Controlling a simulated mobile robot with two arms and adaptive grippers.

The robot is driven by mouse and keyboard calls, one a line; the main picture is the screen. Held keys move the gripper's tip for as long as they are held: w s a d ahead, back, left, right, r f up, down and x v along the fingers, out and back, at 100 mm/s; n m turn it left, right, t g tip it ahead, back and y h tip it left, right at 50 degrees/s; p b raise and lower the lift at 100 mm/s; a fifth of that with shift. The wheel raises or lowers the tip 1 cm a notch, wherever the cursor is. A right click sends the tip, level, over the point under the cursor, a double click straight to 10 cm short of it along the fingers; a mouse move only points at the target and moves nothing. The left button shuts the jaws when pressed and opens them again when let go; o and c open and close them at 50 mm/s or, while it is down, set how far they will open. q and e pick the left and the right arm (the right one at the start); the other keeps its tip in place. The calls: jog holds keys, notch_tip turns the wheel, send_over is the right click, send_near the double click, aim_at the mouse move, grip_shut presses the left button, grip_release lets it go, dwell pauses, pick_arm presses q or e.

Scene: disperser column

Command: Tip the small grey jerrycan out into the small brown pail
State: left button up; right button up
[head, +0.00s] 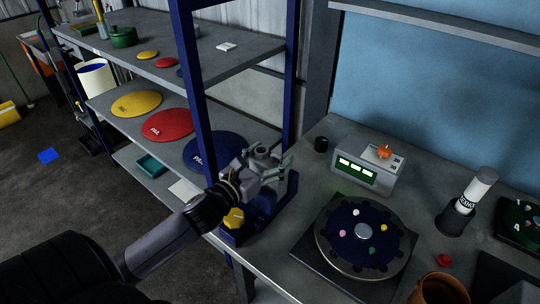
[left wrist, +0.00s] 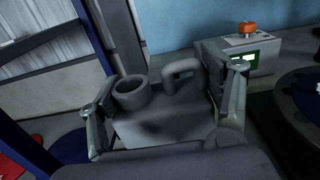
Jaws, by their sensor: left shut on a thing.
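My left gripper (head: 267,172) is shut on the small grey jerrycan (head: 262,155), with its fingers on either side of the can. In the left wrist view the jerrycan (left wrist: 160,125) shows its round open neck and its loop handle, between the two fingers of the left gripper (left wrist: 166,108). It looks roughly upright; its contents cannot be seen. The small brown pail (head: 438,291) is at the bottom right of the head view, cut off by the edge, well apart from the jerrycan. My right gripper is not in view.
A dark round turntable (head: 362,232) with coloured pieces lies between jerrycan and pail. Behind it stands a grey display unit (head: 358,172) with an orange knob. Blue-post shelving (head: 200,100) is at left.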

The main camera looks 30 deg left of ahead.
pick_arm(q)
notch_tip(320, 180, up, 9)
jog(key=p, duration=0.7)
jog(key=shift+p, duration=0.35)
jog(key=shift+d+f, duration=0.1)
